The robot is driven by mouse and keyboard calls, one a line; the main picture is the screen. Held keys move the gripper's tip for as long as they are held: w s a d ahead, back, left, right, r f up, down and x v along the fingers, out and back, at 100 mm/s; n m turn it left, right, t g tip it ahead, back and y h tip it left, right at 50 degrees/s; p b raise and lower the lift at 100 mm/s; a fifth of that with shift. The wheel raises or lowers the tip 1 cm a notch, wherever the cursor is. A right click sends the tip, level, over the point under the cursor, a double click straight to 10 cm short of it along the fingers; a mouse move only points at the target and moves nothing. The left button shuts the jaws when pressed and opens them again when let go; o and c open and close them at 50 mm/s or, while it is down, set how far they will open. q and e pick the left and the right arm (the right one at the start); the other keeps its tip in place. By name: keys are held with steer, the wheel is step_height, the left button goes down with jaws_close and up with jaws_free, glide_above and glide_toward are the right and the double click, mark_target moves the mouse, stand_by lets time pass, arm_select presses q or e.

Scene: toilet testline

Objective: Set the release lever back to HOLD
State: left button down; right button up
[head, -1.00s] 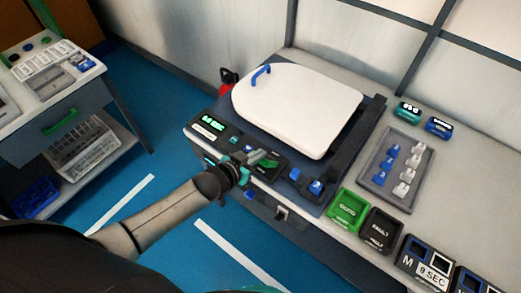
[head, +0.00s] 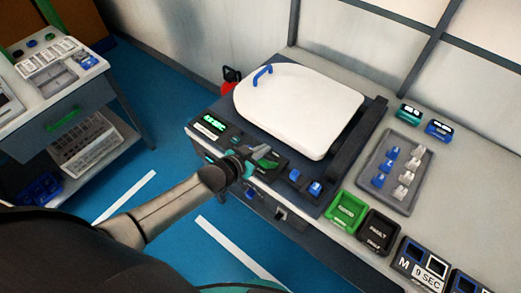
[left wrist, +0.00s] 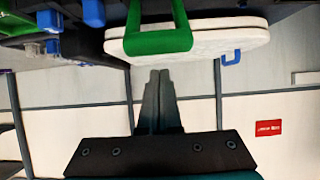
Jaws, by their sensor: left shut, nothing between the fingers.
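The release lever, seen as a green handle (head: 267,161), is on the dark control panel (head: 222,143) in front of the white toilet lid. In the left wrist view the green lever (left wrist: 158,42) is a large loop near the top, just beyond my fingertips. My left gripper (head: 249,167) is at the front edge of the panel, close to the lever. Its two fingers (left wrist: 160,76) are together with nothing between them. I cannot tell whether they touch the lever. The lever's label is too small to read. My right gripper is not in view.
The white lid (head: 300,108) with a blue handle (head: 262,76) lies behind the panel. Blue knobs (head: 315,188) sit to its right. Green (head: 346,211) and black (head: 379,232) bins and a grey tray (head: 372,190) stand farther right. A side cart (head: 65,110) stands left across open blue floor.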

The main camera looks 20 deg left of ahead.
arm_select(q)
steer(key=v, duration=0.3)
steer(key=shift+w+r, duration=0.1)
steer(key=shift+r, duration=0.1)
steer(key=f+v, duration=0.1)
steer(key=v, duration=0.5)
steer(key=shift+s+p, duration=0.3)
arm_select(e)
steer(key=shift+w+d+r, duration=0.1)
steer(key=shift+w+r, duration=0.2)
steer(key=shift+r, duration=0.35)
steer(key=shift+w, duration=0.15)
